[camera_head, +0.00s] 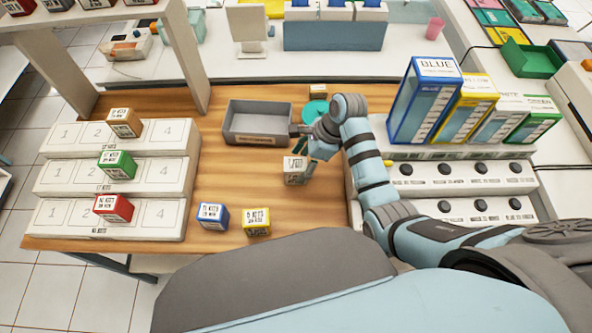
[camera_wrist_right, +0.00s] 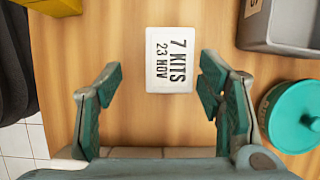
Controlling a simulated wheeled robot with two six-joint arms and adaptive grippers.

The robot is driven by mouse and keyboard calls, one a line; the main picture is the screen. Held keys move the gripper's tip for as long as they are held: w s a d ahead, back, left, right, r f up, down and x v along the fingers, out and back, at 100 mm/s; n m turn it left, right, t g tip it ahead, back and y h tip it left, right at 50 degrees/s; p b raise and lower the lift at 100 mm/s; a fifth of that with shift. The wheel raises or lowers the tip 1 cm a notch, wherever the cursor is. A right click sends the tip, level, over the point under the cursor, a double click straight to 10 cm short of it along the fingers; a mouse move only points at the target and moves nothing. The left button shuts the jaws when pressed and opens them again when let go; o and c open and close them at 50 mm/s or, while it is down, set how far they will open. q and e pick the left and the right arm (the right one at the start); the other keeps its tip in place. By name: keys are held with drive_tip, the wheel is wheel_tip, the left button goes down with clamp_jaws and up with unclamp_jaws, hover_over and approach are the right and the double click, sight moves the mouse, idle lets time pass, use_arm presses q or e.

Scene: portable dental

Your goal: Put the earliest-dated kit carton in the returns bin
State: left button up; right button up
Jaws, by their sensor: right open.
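A white carton (camera_head: 295,171) stands on the wooden table in front of the grey bin (camera_head: 232,132). In the right wrist view the white carton (camera_wrist_right: 172,60) reads "7 KITS 23 NOV". My right gripper (camera_head: 304,147) is open just above it; in the wrist view its fingers (camera_wrist_right: 158,88) are spread to either side, not closed on the carton. A blue carton (camera_head: 212,217) and a yellow carton (camera_head: 257,223) stand at the table's front. Brown (camera_head: 125,123), green (camera_head: 117,165) and red (camera_head: 113,208) cartons sit on the stepped rack. Their dates are too small to read surely. My left gripper is out of view.
The white stepped rack (camera_head: 60,178) has numbered places at left. A teal round container (camera_head: 316,110) is close behind my right gripper. Tall blue, yellow, white and green boxes (camera_head: 420,100) stand at right above a panel of black knobs. The wood left of the bin is clear.

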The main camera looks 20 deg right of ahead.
drive_tip(key=x, duration=0.2)
drive_tip(key=b+x, duration=0.1)
drive_tip(key=x, duration=0.2)
drive_tip(key=w+b+x, duration=0.1)
drive_tip(key=x, duration=0.1)
drive_tip(key=shift+w+a+f, duration=0.15)
drive_tip(key=shift+c, duration=0.6)
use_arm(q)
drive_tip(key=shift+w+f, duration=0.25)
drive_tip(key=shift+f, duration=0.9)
use_arm(e)
drive_tip(key=c, duration=1.1)
